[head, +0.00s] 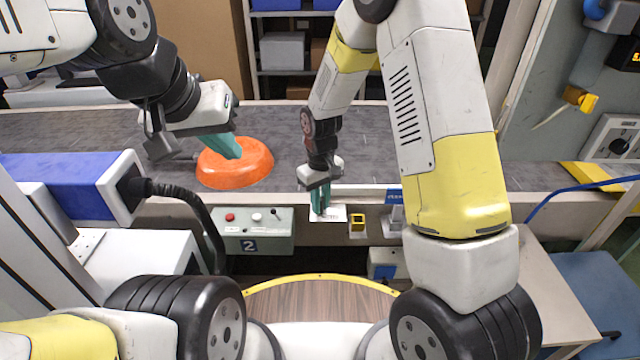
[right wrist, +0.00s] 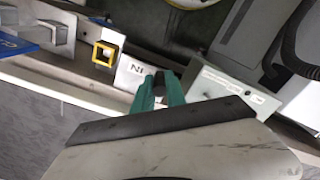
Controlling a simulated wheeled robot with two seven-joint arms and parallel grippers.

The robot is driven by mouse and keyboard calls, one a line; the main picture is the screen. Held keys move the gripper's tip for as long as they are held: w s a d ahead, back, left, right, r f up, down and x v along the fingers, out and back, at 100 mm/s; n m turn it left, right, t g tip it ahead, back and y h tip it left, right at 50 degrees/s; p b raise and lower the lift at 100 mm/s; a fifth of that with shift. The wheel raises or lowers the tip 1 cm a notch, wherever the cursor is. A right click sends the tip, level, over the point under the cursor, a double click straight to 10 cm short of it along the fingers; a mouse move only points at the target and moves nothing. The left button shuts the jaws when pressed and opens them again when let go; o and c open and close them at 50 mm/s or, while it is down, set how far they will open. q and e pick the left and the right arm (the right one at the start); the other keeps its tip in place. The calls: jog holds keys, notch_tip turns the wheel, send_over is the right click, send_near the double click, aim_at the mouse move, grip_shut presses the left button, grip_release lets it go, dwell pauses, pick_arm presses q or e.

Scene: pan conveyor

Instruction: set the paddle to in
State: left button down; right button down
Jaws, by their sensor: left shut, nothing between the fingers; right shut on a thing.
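My right gripper (head: 320,208) is at the front edge of the conveyor, shut on a small dark piece that I take for the paddle (right wrist: 160,82). In the right wrist view its teal fingers (right wrist: 158,95) close around this piece. The fingers hide most of the paddle, so its tilt cannot be told. A white plate (head: 336,214) with dark lettering lies right beside the fingers; in the right wrist view the plate (right wrist: 133,73) shows letters that look like IN, upside down. My left gripper (head: 230,150) is shut and empty, over the orange pan (head: 250,172) on the belt.
The grey conveyor belt (head: 80,125) runs across behind the front rail. A control box (head: 270,235) marked 2, with a red button, is left of my right gripper. A yellow square ring (head: 358,222) and a blue sign (head: 395,196) are close on its right.

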jog(key=shift+d, duration=0.35)
jog(key=shift+w+d+n, duration=0.15)
jog(key=shift+d+n, duration=0.5)
jog(key=shift+d, duration=0.05)
jog(key=shift+w+d+n, duration=0.1)
jog(key=shift+d+n, duration=0.55)
jog(key=d+n, duration=0.1)
jog(key=w+d+n, duration=0.1)
jog(key=shift+d+n, duration=0.1)
jog(key=shift+n, duration=0.2)
jog(key=shift+w+d, duration=0.3)
jog(key=shift+d, duration=0.1)
jog(key=shift+w, duration=0.1)
jog(key=c, duration=1.4)
grip_release()
jog(key=shift+o, duration=0.2)
jog(key=shift+a, duration=0.1)
